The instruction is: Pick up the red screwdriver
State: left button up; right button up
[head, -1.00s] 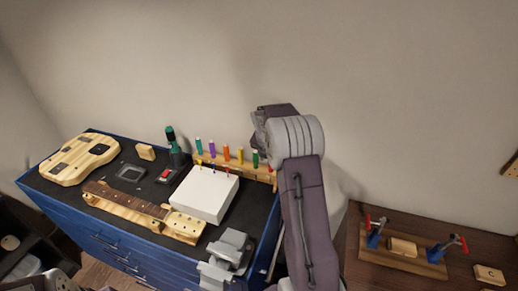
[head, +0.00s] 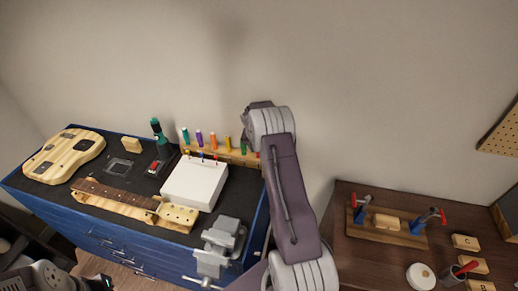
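A rack (head: 236,158) at the back edge of the blue tool cabinet holds upright screwdrivers with coloured handles. An orange-red one (head: 213,141) stands between a purple one (head: 199,138) and a yellow one (head: 228,143). At the rack's right end a small red handle (head: 258,155) is mostly hidden by my arm. Another red handle (head: 467,267) leans out of a grey cup (head: 452,276) on the brown table. I cannot tell which is the red screwdriver. My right arm rises in front of the rack's right end; its fingers do not show. Only part of my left arm shows at bottom left.
The cabinet top (head: 52,190) bears a guitar body (head: 65,157), a guitar neck (head: 115,199), a white box (head: 194,184) and a grey vise (head: 222,240). The brown table (head: 360,265) holds a clamp board (head: 385,234), wooden blocks (head: 466,242) and a round white item (head: 420,276).

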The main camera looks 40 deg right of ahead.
jog(key=shift+f, duration=0.1)
jog(key=shift+w+f, duration=0.1)
jog(key=shift+w, duration=0.2)
jog(key=c, duration=0.9)
jog(key=shift+s, duration=0.15)
grip_shut()
